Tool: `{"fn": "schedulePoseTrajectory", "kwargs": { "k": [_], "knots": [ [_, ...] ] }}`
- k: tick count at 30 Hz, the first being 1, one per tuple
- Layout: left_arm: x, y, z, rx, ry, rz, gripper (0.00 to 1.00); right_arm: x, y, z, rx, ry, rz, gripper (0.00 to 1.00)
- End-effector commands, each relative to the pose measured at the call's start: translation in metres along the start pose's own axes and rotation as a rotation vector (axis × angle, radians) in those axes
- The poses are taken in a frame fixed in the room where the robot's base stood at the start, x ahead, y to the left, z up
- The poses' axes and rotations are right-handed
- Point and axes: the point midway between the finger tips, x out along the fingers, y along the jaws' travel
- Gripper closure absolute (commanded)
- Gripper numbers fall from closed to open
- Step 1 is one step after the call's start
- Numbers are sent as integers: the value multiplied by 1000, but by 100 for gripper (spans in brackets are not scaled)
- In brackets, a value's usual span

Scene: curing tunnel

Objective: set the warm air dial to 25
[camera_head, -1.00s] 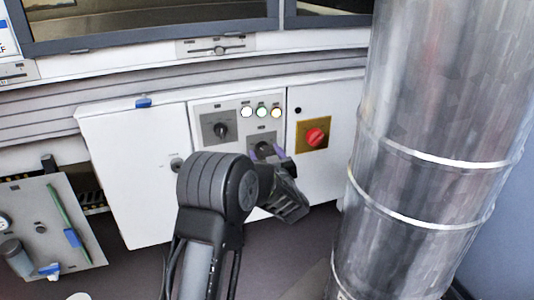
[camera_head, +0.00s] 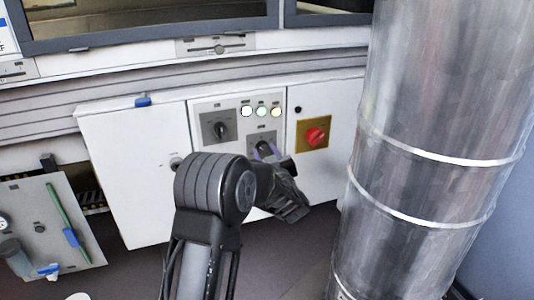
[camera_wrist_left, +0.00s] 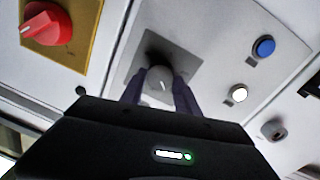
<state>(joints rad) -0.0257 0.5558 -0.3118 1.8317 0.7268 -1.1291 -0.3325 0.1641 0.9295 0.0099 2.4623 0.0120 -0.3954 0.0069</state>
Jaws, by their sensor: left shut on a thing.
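My left gripper (camera_wrist_left: 157,92) is shut on this dial knob (camera_wrist_left: 160,76), one finger on each side. In the head view my left gripper (camera_head: 264,151) reaches the lower dial plate (camera_head: 262,137) on the white control cabinet, and my arm hides part of it. The dial's label and scale are too small to read, so its setting cannot be told. My right gripper is not in view.
Another dial (camera_head: 221,130) sits at the upper left, with lamps (camera_head: 261,111) beside it. A red rotary switch (camera_head: 316,136) on a yellow plate is to the right. A large metal duct (camera_head: 430,150) stands at the right. A blue button (camera_wrist_left: 263,46) shows in the wrist view.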

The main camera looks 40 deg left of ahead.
Motion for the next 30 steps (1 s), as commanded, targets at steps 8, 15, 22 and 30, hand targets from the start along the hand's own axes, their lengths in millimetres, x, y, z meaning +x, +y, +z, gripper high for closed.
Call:
{"fn": "schedulePoseTrajectory", "kwargs": {
  "k": [8, 15, 22, 30],
  "knots": [
    [0, 0, 1, -219, 17, 4, 100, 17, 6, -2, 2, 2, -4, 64],
    [0, 1, 0, -216, 16, 4, 59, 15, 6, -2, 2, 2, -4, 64],
    [0, 0, 0, -215, 16, 3, 40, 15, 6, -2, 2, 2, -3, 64],
    [-1, 0, 0, -214, 15, 3, 40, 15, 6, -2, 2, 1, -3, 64]
  ]
}}
